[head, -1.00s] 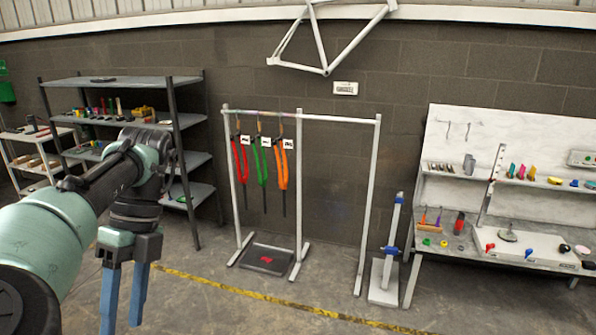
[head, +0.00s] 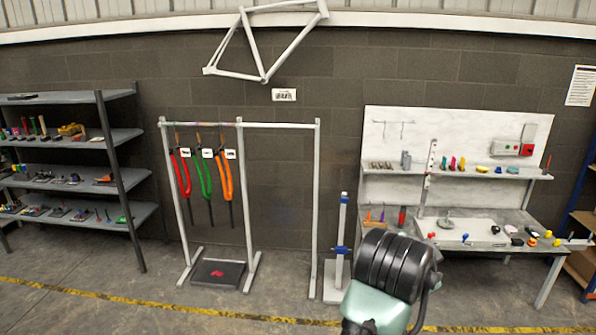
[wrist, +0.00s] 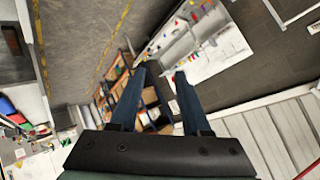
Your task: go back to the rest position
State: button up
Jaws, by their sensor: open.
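My gripper (wrist: 160,98) shows in the wrist view with its two blue fingers apart and nothing between them. The wrist view is tilted and looks out over the room, with shelving and a white bench beyond the fingers. In the head view only part of my arm shows, at the lower right in front of the workbench; the gripper itself is out of that view.
Grey shelves (head: 75,172) stand left, a workbench (head: 505,222) right. A blue-clamped stand (head: 341,245) is between rack and bench. Floor at centre is clear.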

jog(key=s+a+r+n+t+y, duration=0.3)
jog(key=a+r+n+t, duration=0.15)
jog(key=a+n, duration=0.4)
jog(key=s+a+r+n+t+y, duration=0.2)
jog(key=a+r+n+t+y, duration=0.25)
jog(key=a, duration=0.65)
jog(key=s+r+t+b, duration=0.4)
jog(key=s+t+b, duration=0.1)
jog(key=b, duration=0.3)
jog(key=s+r+n+t+h+b, duration=0.1)
jog(key=s+r+t+b, duration=0.3)
jog(key=s+b, duration=0.4)
jog(key=shift+s+r+t+b, duration=0.2)
jog(key=shift+r+t+b, duration=0.25)
jog(key=shift+b, duration=0.3)
jog(key=shift+h, duration=0.25)
